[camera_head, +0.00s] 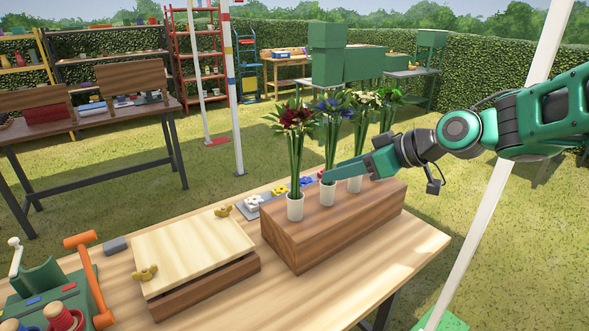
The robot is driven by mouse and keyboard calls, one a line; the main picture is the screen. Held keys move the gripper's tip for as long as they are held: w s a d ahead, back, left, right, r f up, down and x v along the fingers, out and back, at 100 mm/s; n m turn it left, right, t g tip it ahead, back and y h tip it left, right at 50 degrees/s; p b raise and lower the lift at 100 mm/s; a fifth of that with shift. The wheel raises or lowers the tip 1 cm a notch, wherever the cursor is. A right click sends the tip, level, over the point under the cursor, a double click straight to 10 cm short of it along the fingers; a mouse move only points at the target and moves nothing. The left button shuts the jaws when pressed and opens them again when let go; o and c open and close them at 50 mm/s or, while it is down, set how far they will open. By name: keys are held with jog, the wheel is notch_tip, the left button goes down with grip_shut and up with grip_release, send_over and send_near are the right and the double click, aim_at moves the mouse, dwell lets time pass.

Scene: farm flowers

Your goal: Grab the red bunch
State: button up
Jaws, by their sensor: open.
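The red bunch (297,117) has dark red flowers on tall green stems and stands upright in a white cup (295,207) on a brown wooden block (330,225). To its right stand a blue bunch (333,106) and a white bunch (364,99), each in a white cup. My gripper (324,176) comes in from the right, pointing left, open and empty as far as I see. Its tips are right of the red bunch's stems, seemingly apart from them, and overlap the blue bunch's cup in the picture. The gap between the fingers is hard to see.
On the wooden table (360,281) stand a shallow box with a pale lid (190,245), an orange mallet (92,275) and a green tool stand (40,287). Small coloured flower pieces (280,191) lie behind the block. The table's front right is clear.

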aim_at(295, 167)
jog(key=w+a+n+y, duration=0.1)
jog(key=w+a, duration=0.5)
jog(key=a, duration=0.7)
jog(key=shift+w+a+f+n+y, duration=0.2)
jog(key=shift+n+y, duration=0.1)
jog(key=shift+y, duration=0.4)
jog(key=shift+d, duration=0.1)
grip_shut()
